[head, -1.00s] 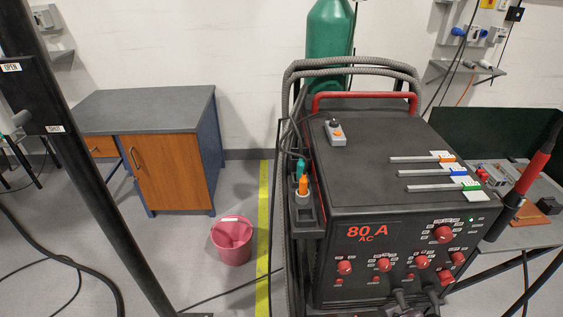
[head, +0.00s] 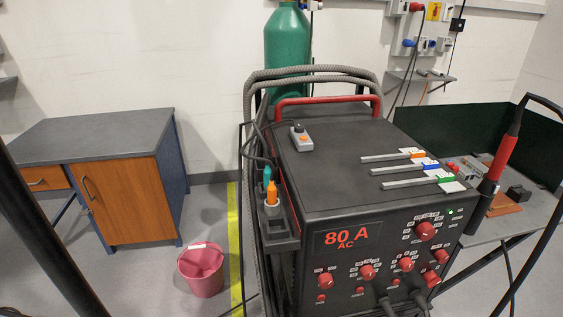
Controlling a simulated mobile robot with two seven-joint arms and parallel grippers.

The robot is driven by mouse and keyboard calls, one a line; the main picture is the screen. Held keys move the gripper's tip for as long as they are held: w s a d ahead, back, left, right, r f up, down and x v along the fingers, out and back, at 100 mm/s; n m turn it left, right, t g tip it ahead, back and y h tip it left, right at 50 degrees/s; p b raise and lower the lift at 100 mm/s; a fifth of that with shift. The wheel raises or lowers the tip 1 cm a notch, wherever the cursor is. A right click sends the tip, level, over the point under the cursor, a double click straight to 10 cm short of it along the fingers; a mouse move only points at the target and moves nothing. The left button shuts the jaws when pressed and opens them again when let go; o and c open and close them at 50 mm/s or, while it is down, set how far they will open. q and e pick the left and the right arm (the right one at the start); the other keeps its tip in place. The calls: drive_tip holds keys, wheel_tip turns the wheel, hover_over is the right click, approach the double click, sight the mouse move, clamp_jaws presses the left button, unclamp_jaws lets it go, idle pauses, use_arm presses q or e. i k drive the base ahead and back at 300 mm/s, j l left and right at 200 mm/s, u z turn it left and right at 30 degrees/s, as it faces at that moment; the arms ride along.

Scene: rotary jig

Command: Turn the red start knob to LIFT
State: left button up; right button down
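The black welding machine (head: 330,190) stands at the centre right, its front panel facing me and partly cut off at the bottom. Neither of my grippers is in view.
A torch with a red grip (head: 507,152) hangs at the machine's right, by a bench (head: 515,222). Cables plug in below the knobs. A green cylinder (head: 288,50) stands behind. A pink bucket (head: 202,271) and a cabinet (head: 125,195) are at left, with floor between.

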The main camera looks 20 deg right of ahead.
sight(441, 256)
drive_tip(key=z, duration=1.9)
